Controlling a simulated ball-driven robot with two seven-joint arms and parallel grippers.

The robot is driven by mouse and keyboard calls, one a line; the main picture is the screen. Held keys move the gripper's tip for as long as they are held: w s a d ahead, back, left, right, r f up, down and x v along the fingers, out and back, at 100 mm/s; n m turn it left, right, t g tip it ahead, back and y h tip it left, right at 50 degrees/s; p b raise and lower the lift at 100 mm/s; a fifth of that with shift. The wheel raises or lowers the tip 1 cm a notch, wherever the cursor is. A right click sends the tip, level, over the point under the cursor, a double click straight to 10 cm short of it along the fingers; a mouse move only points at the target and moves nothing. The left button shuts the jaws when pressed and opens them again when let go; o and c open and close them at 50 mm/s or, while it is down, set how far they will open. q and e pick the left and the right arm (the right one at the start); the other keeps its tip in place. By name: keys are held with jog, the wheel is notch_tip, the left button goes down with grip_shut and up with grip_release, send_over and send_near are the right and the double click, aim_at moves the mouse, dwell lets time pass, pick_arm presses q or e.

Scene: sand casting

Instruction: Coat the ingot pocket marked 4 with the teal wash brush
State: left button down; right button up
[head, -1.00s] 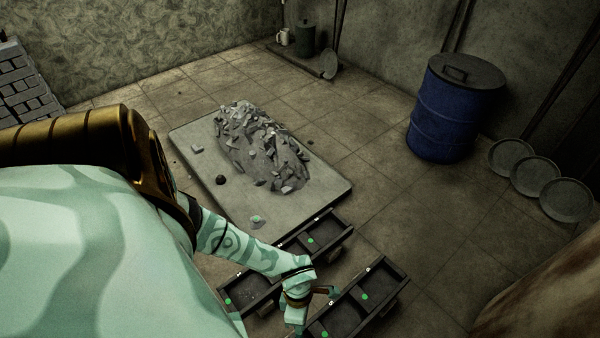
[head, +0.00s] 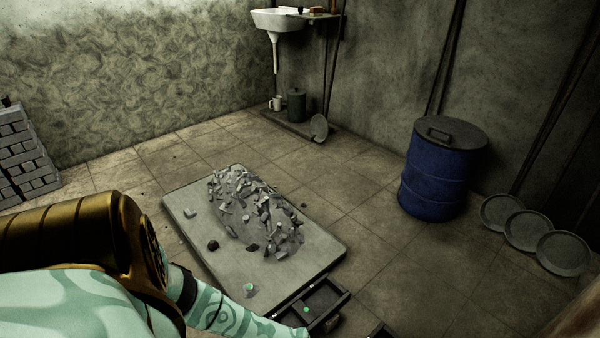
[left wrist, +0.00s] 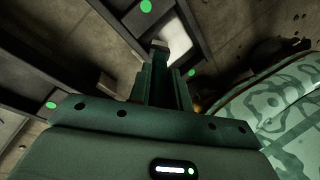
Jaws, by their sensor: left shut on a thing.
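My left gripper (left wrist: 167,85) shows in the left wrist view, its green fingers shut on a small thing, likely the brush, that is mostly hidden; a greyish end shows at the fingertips. In the head view only the patterned left arm shows, and its gripper is below the picture's edge. A dark ingot mould (head: 329,295) with a green dot stands at the bottom of the head view. In the left wrist view, a dark mould wall (left wrist: 105,35) runs beside the fingertips, with a pale pocket (left wrist: 176,40) next to them. No pocket number is readable. My right gripper is not in view.
A grey slab (head: 315,249) bears a heap of rubble (head: 258,218) and a small cup (head: 249,290) near its front corner. A blue barrel (head: 434,175) and several round pans (head: 527,230) stand at the right. Floor between slab and barrel is clear.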

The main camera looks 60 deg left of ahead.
pick_arm(q)
jog(key=shift+s+d+p, duration=0.2)
jog(key=shift+s+p, duration=0.1)
jog(key=shift+s, duration=0.5)
jog(key=shift+w+a+b, duration=0.2)
jog(key=shift+w, duration=0.4)
jog(key=shift+w+a+b, duration=0.15)
jog(key=shift+w, duration=0.45)
jog(key=shift+f, duration=0.1)
jog(key=shift+s, duration=0.15)
